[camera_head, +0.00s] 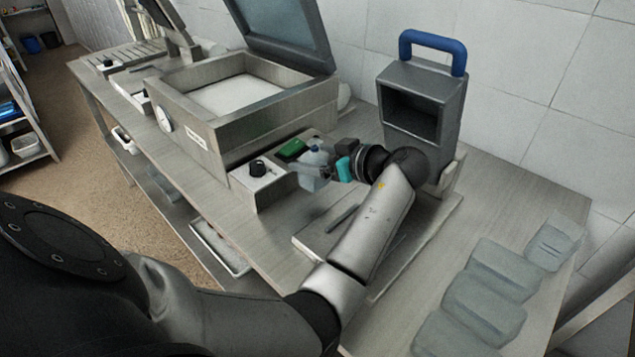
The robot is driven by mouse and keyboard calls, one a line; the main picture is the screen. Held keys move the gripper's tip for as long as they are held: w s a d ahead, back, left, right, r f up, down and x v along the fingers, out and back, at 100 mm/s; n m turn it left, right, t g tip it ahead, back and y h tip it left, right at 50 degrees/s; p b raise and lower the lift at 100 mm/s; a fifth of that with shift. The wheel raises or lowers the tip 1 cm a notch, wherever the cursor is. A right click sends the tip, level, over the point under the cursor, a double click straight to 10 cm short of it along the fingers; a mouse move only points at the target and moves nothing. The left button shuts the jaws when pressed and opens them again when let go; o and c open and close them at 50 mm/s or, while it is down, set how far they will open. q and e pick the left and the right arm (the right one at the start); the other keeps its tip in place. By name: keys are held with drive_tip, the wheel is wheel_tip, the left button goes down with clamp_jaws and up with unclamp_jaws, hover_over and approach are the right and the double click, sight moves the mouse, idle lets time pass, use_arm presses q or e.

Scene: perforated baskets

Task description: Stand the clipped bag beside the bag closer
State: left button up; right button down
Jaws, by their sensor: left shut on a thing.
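The bag closer (393,128), a dark grey box with an open front and a blue handle on top, stands near the wall. My left gripper (333,168), with a teal part at its jaws, is to the left of and in front of it, pointing left. It is shut on a small translucent bluish bag (313,178), apparently above the worktop, and partly hides it. The clip on this bag is too small to make out. My left forearm crosses in front of the closer's lower part. My right gripper is not in view.
A metal chamber machine (225,123) with a raised lid stands left of the held bag, with a knob box (262,188) in front. Several translucent bags (484,305) lie along the right. A flat board (330,240) lies under my forearm. Worktop (520,200) right of the closer is clear.

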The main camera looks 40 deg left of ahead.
use_arm(q)
drive_tip(key=shift+f+b, duration=0.4)
drive_tip(key=shift+f, duration=2.1)
drive_tip(key=shift+f, duration=0.1)
drive_tip(key=o, duration=1.3)
